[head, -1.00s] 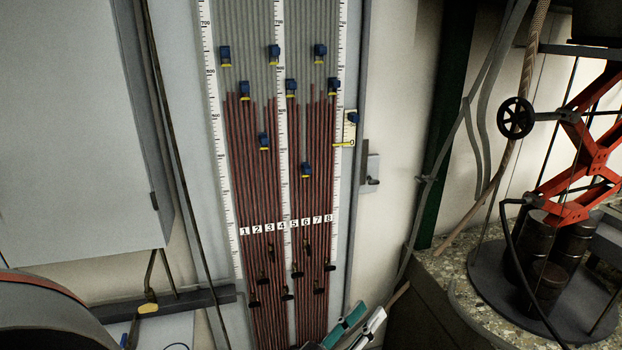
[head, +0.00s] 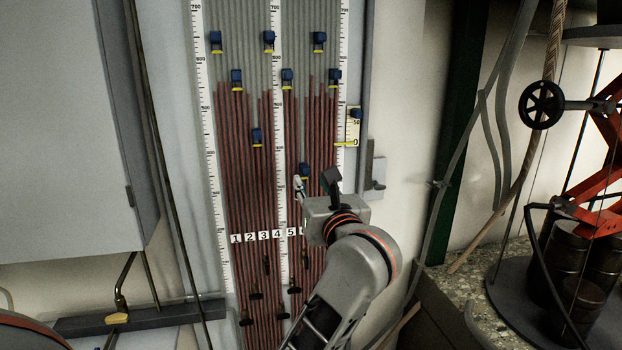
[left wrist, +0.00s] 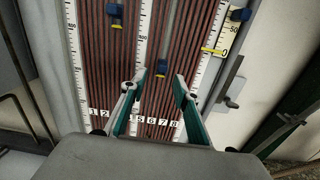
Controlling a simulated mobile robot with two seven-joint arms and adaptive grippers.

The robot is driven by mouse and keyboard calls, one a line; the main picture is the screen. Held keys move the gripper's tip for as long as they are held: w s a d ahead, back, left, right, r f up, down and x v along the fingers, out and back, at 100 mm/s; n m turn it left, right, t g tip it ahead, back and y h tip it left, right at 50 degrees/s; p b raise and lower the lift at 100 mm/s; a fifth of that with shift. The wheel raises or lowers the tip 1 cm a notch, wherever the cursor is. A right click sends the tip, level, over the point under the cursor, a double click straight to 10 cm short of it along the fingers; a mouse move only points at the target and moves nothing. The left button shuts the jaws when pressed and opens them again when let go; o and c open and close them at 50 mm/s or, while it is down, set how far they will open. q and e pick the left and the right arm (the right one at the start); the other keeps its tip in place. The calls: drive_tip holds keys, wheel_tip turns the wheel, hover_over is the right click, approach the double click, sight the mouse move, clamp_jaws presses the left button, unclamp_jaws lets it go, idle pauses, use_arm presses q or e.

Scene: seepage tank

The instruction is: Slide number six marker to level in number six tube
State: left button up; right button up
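The number six marker (head: 303,170), a small blue block with a yellow lower edge, sits on the tube board just above my left gripper (head: 316,181). In the left wrist view, the marker (left wrist: 161,67) appears between the spread fingertips of my left gripper (left wrist: 159,78), slightly beyond them. The number six label (left wrist: 152,121) shows between the fingers, but is mostly covered by my gripper in the head view. Red columns around the marker rise well above it; I cannot clearly single out tube six's level. My right gripper is not in view.
Other blue markers, such as the number five marker (head: 287,75) and number seven marker (head: 319,38), sit higher on neighbouring tubes. A yellow pointer (head: 345,144) is at the board's right edge. A grey cabinet (head: 60,130) stands left; a black handwheel (head: 541,105) is right.

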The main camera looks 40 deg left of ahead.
sight(306, 172)
use_arm(q)
drive_tip(key=x, duration=0.4)
drive_tip(key=b+x, duration=0.1)
drive_tip(key=x, duration=0.3)
drive_tip(key=shift+w+d+f, duration=0.15)
drive_tip(key=shift+w+d, duration=0.1)
clamp_jaws()
